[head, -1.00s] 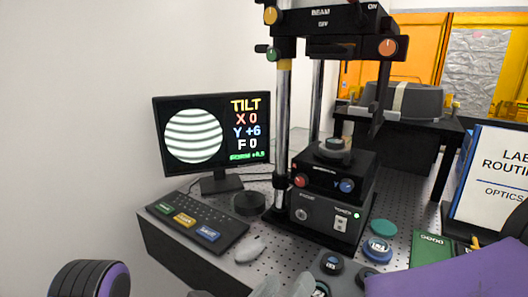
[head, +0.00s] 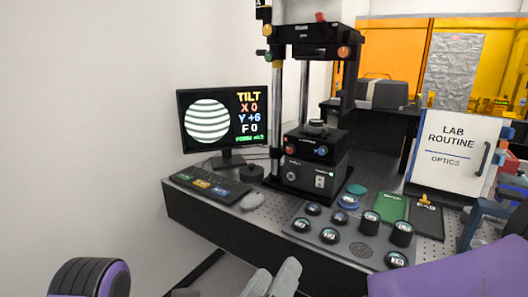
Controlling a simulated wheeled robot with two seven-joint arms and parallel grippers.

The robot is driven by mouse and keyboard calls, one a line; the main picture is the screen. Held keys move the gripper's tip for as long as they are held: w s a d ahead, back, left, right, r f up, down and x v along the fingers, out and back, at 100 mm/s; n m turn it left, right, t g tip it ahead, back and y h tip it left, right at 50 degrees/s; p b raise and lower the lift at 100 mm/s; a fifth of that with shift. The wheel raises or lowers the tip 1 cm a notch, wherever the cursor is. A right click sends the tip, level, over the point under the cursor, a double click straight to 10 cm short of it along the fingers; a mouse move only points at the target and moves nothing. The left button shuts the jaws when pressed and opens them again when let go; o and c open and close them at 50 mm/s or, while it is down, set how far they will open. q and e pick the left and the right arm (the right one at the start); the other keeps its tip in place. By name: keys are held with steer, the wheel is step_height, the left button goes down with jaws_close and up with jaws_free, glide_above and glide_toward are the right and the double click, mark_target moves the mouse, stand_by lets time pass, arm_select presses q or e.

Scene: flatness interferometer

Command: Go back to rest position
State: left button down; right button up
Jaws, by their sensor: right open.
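My right gripper (head: 271,279) shows at the bottom centre, in front of the table's near edge. Its two pale grey fingers are apart, and I see nothing between them. The purple part of my right arm fills the lower right corner. A purple and black part of my left arm shows at the lower left; my left gripper is out of view. The interferometer (head: 310,155) stands on the table with a dark round part on its stage. The monitor (head: 222,123) beside it shows striped fringes and TILT X 0, Y +6, F 0.
A white LAB ROUTINE board (head: 455,150) stands at the right. Floor shows before the table.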

steer(key=w+d+f+n+y, duration=0.2)
steer(key=w+f+n+y, duration=0.8)
steer(key=n, duration=0.7)
steer(key=d+f+n+g+h, duration=0.1)
steer(key=d+f+n+g, duration=0.15)
steer(key=f, duration=0.45)
steer(key=d+f+n+g+h, duration=0.1)
steer(key=d+f+n, duration=0.15)
steer(key=f, duration=0.35)
steer(key=s+d+f+n+g, duration=0.2)
steer(key=s+d+f, duration=0.25)
steer(key=f, duration=0.25)
steer(key=s+d+f+n+g, duration=0.1)
steer(key=s+d+f+g, duration=0.25)
steer(key=d+f, duration=0.3)
steer(key=s+d+f+g+h, duration=0.1)
steer(key=s+d+f, duration=0.3)
steer(key=s, duration=0.4)
steer(key=s+d+f+g+h, duration=0.2)
steer(key=s+d+f, duration=0.3)
steer(key=s, duration=0.4)
steer(key=shift+s+d+f+n+g, duration=0.15)
steer(key=shift+d+f+n+g, duration=0.15)
steer(key=shift+d+g, duration=0.45)
